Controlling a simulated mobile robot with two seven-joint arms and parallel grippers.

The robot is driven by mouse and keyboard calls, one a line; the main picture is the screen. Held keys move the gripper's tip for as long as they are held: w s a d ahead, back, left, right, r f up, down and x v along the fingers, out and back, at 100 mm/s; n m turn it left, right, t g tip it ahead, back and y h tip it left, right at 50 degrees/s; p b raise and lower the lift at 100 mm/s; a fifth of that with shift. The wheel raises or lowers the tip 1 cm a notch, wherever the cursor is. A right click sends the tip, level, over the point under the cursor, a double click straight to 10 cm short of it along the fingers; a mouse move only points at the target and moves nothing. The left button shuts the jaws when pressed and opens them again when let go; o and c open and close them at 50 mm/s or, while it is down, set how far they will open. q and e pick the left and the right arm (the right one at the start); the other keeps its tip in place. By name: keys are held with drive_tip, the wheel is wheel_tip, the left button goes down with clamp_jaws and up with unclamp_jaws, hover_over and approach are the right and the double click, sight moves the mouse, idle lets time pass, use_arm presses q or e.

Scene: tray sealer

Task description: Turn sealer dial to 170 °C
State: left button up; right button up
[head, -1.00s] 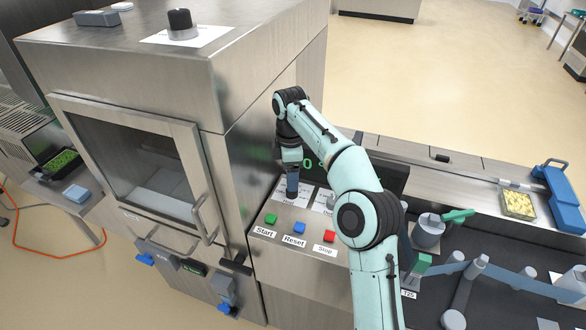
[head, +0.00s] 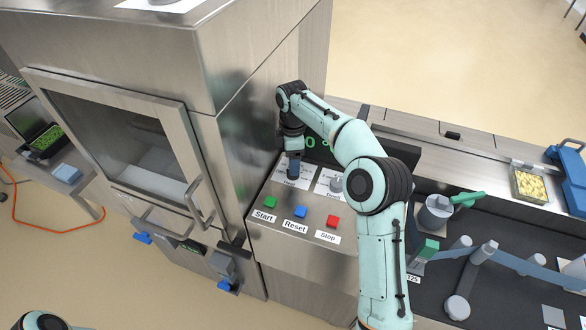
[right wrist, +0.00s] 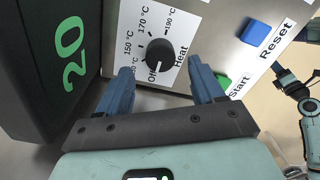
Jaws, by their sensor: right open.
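The heat dial (right wrist: 158,57) is a black round knob on a white label printed with Off, 150, 170 and 190 °C marks. Its pointer seems to be toward the Off side, but this is hard to tell. My right gripper (right wrist: 160,78) is open, with its blue fingers apart on either side of the dial's near edge, not closed on it. In the head view my right gripper (head: 293,172) hangs over the white heat label (head: 283,185) and hides the dial. My left gripper is not in view; only a bit of my left arm shows at the bottom left.
Green (head: 270,202), blue (head: 300,211) and red (head: 333,221) buttons sit on the panel in front of the dial. A dark display (right wrist: 50,60) with green digits stands close beside the gripper. A second dial (head: 336,184) is to the right, near my forearm.

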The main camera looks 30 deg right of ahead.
drive_tip(key=f, duration=0.2)
drive_tip(key=shift+s+f, duration=0.3)
drive_tip(key=shift+f, duration=0.05)
drive_tip(key=shift+w+f, duration=0.2)
drive_tip(key=shift+f, duration=0.45)
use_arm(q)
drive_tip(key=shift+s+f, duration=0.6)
use_arm(e)
drive_tip(key=shift+r, duration=0.1)
drive_tip(key=c, duration=1.1)
drive_tip(key=shift+o, duration=0.2)
